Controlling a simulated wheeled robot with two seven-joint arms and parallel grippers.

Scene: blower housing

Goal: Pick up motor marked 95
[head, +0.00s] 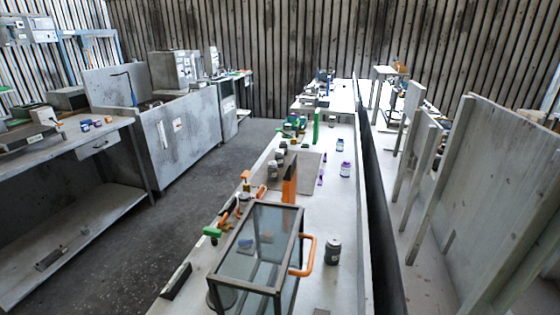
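I cannot make out the number 95 on anything, so I cannot tell which object is the motor marked 95. A dark grey cylinder with a pale label (333,251) stands upright on the long white bench (346,215), right of the glass case. Further back are a white and purple labelled cylinder (345,170) and a white and blue one (340,145). Another grey cylinder (272,169) stands at the bench's left side. The labels are too small to read. Neither of my grippers is in view.
A glass case with an orange handle (302,262) stands at the near end of the bench. An orange upright panel (290,182) and several small parts line its left side. A side table (66,136) and grey cabinets (180,135) stand left. The floor aisle (185,195) is open.

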